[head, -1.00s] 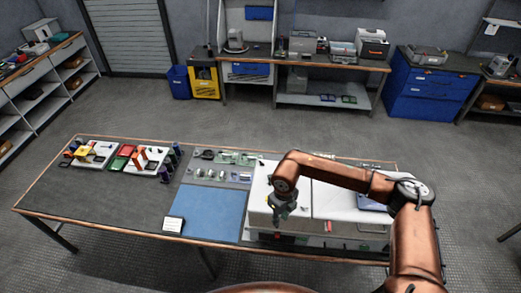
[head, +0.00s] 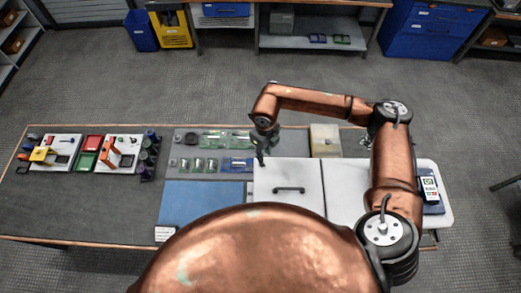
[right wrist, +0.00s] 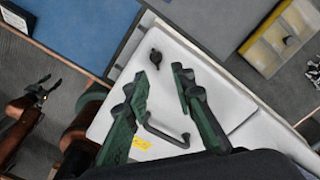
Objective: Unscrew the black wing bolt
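The black wing bolt (right wrist: 155,58) is a small dark knob near the corner of a white panel (right wrist: 190,75) in the right wrist view. I cannot make it out in the head view, where my right gripper covers that area. My right gripper (right wrist: 161,78) has two green fingers spread apart with nothing between them. The bolt shows just beyond the fingertips, apart from them in the picture. In the head view my right gripper (head: 262,152) points down over the panel's far left corner. My left gripper is out of the head view; copper arm parts show at the left of the wrist view.
The white panel has a black handle (head: 289,189). A blue mat (head: 203,194) lies to its left. A yellowish compartment box (head: 325,140) stands beyond it. A tray of small parts (head: 215,150) and white fixtures with coloured pieces (head: 118,153) lie further left.

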